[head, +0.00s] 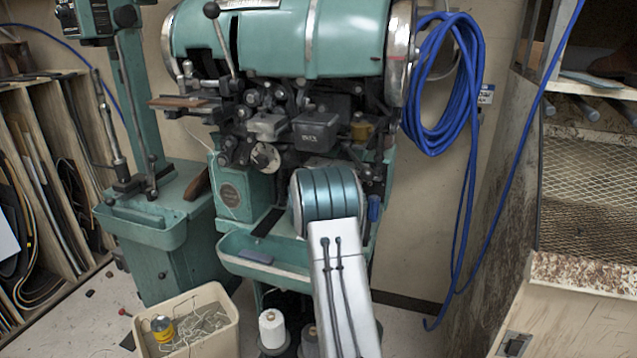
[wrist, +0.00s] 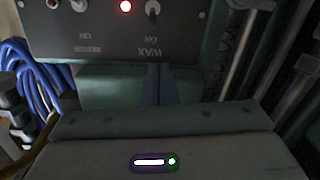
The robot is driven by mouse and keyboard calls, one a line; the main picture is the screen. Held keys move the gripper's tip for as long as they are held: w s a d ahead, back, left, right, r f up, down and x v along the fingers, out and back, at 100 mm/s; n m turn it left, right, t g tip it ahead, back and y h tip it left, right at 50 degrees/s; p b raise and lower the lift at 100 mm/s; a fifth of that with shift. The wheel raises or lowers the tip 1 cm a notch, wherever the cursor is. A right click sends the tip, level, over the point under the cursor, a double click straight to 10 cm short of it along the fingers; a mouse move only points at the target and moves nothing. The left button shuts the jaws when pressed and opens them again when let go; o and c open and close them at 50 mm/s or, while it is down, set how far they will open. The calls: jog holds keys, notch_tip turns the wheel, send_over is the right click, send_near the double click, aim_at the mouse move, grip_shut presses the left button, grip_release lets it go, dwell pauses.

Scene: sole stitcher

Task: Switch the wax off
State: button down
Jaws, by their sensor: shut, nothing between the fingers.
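In the wrist view a dark control panel (wrist: 110,35) appears upside down at the top, with a label that reads WAX. Above the label in the picture is a toggle switch (wrist: 152,8), with a lit red lamp (wrist: 125,6) to its left. My gripper (wrist: 163,88) is shut and empty, its narrow fingers below the panel in the picture and in line with the WAX switch. I cannot tell whether they touch the panel. In the head view my arm hides the gripper, and I cannot make out the switch there.
Another toggle switch (wrist: 78,5) and red lamp (wrist: 52,3) sit left on the panel. The green stitching machine (head: 280,40) fills the middle of the head view. A coiled blue hose (head: 440,90) hangs to its right. A bin (head: 215,345) stands below.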

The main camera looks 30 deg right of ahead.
jog(key=shift+f+v, duration=0.2)
jog(key=shift+v, duration=1.15)
jog(key=shift+f+v, duration=0.15)
jog(key=shift+v, duration=1.15)
jog(key=shift+s, duration=0.1)
jog(key=s+a+r+n+g+y, duration=0.1)
jog(key=s+a+n+y, duration=0.1)
jog(key=s+a+y, duration=0.45)
jog(key=s+a+n+g+y, duration=0.1)
jog(key=s+a, duration=0.2)
jog(key=a, duration=0.6)
jog(key=s+a+r+n+g+y, duration=0.15)
jog(key=s+a+y, duration=0.25)
jog(key=a, duration=0.4)
jog(key=s+a+f+g, duration=0.2)
jog(key=s, duration=0.7)
jog(key=s+a+f+n+g, duration=0.1)
jog(key=s+a+g, duration=0.1)
jog(key=s, duration=0.8)
jog(key=s+a+f+n+g+y, duration=0.1)
jog(key=s+a+f+g, duration=0.1)
jog(key=s, duration=0.7)
jog(key=shift+s+a+f+g, duration=0.25)
jog(key=shift+a+f+g, duration=0.05)
jog(key=shift+a+g, duration=0.2)
